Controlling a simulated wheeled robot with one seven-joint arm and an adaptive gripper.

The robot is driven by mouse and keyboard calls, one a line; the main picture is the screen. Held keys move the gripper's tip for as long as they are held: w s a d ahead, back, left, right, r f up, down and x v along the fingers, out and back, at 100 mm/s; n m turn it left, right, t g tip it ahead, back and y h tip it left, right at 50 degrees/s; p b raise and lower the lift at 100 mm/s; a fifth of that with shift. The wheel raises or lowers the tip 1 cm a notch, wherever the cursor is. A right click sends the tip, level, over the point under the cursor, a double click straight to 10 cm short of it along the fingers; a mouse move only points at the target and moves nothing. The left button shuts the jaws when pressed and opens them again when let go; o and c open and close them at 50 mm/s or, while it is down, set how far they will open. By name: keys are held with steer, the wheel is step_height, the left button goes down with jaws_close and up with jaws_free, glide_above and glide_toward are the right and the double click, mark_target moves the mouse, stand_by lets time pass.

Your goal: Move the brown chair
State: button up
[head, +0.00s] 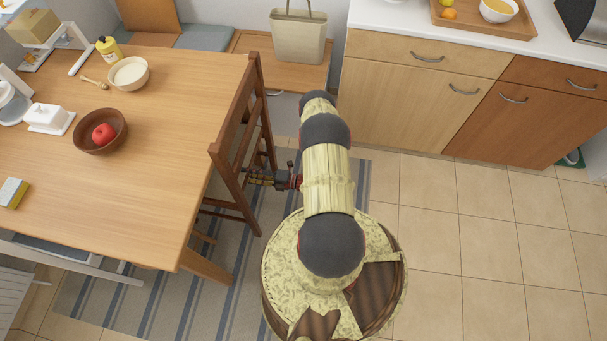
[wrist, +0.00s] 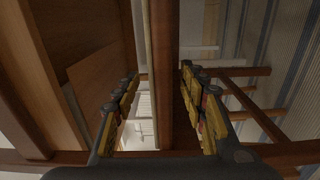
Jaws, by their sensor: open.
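The brown chair (head: 226,160) stands at the right end of the wooden table, its slatted back facing right toward my arm. My gripper (head: 258,178) reaches left to the chair's back in the head view. In the wrist view my gripper (wrist: 160,82) is open, with one yellow-and-black finger on each side of an upright brown chair post (wrist: 168,60). A gap shows between the post and the right finger. Contact with the left finger is unclear. Part of the chair's seat is hidden under the table.
The table (head: 180,110) holds a bowl with a red apple (head: 103,133), a white bowl (head: 129,74) and other items. A striped rug (head: 160,300) lies under the chair. Cabinets (head: 420,90) line the back. Tiled floor (head: 480,240) is clear on the right.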

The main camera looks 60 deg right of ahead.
steer(key=b+v, duration=0.1)
steer(key=v, duration=0.9)
steer(key=shift+s, duration=0.2)
